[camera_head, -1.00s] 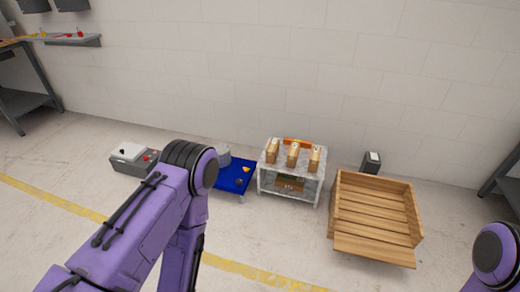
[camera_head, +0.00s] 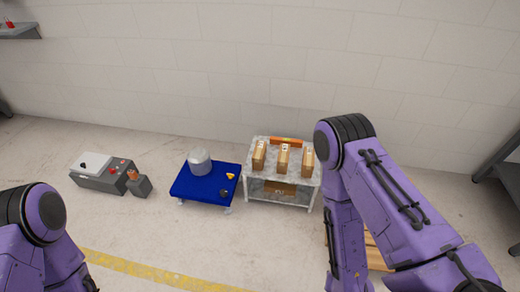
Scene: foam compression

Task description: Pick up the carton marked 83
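Three brown cartons stand upright in a row on top of a small grey marbled table (camera_head: 252,187): a left carton (camera_head: 259,156), a middle carton (camera_head: 283,158) and a right carton (camera_head: 308,161). Another brown box (camera_head: 279,188) sits on the shelf below. The markings are too small to read, so I cannot tell which carton is 83. My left arm shows at the lower left and my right arm at the right, both well in front of the table. Neither gripper is in the picture.
An orange object (camera_head: 286,140) lies at the table's back edge. Left of the table is a blue cart (camera_head: 205,186) with a grey cylinder (camera_head: 199,161). Farther left is a grey machine (camera_head: 103,173). My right arm mostly hides a wooden crate (camera_head: 377,258). Open floor lies in front.

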